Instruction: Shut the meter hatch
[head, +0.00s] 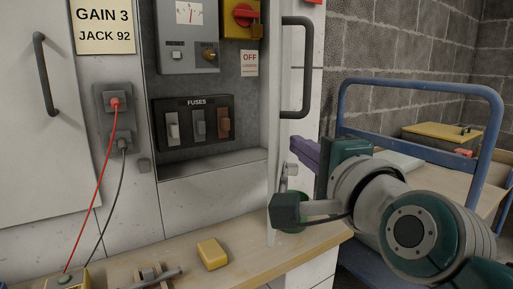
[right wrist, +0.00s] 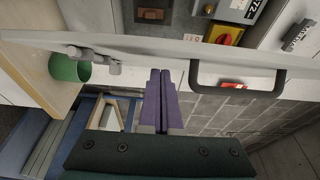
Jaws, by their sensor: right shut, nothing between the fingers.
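The meter hatch (head: 287,140) is a pale door standing open, seen nearly edge-on at the right side of the recessed meter cabinet (head: 212,172). It has a dark bar handle (head: 308,70) on its outer face. In the right wrist view the hatch (right wrist: 205,57) runs across the picture, with its handle (right wrist: 238,92) right of my fingers. My right gripper (head: 294,143) has purple fingers, shut and empty, by the outer face below the handle. The fingers also show in the right wrist view (right wrist: 160,72); contact with the hatch is unclear. My left gripper is not in view.
A wooden bench (head: 250,263) below the cabinet carries a yellow block (head: 212,254) and a metal tool (head: 150,280). A green cup (right wrist: 68,68) sits near the bench end. A blue-framed cart (head: 345,110) stands at the right. Red and black leads hang from a socket (head: 114,97) at left.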

